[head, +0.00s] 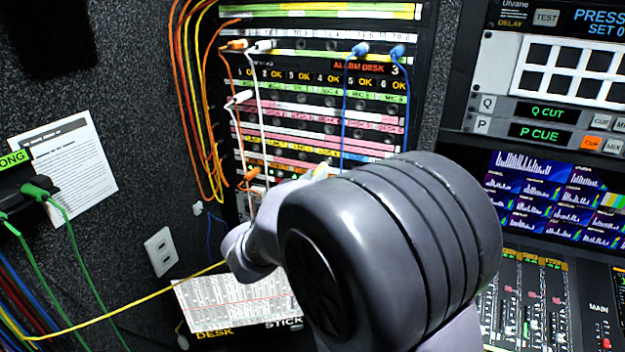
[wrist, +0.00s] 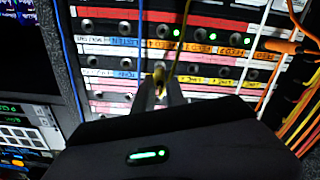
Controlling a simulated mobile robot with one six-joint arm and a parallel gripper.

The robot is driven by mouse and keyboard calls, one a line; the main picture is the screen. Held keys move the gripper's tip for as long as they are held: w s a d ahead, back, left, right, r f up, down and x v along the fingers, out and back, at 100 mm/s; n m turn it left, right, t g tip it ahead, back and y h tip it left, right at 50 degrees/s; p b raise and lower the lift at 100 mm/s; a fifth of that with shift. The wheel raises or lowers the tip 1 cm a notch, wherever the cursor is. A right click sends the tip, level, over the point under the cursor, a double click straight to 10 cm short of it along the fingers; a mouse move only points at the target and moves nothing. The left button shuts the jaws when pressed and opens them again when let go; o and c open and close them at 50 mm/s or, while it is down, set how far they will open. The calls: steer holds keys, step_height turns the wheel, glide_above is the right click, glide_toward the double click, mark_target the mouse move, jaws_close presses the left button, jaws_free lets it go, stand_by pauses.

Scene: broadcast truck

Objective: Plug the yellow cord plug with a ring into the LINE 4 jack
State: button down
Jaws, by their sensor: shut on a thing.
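My gripper (wrist: 158,92) is shut on the yellow cord plug (wrist: 159,74) in the wrist view, with its fingertips in front of the patch bay's jack rows. The yellow cord (wrist: 181,45) runs up from the plug across the panel. In the head view my arm hides most of the gripper; the yellow cord (head: 130,301) comes in from the lower left and passes behind my arm. The plug's ring, and whether its tip touches a jack, cannot be made out. The patch bay (head: 320,108) has coloured label strips, too small to single out LINE 4.
Orange plugs (head: 236,44), white plugs (head: 263,46) and blue plugs (head: 360,48) sit in the patch bay, their cords hanging across its face. Orange and yellow cords (head: 183,80) loop on its left. A monitor (head: 555,195) and mixing desk (head: 530,300) stand at right.

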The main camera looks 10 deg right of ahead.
steer(key=shift+x, duration=1)
steer(key=c, duration=1.3)
jaws_free()
steer(key=v, duration=1.7)
steer(key=shift+s, duration=0.2)
steer(key=shift+a, duration=0.1)
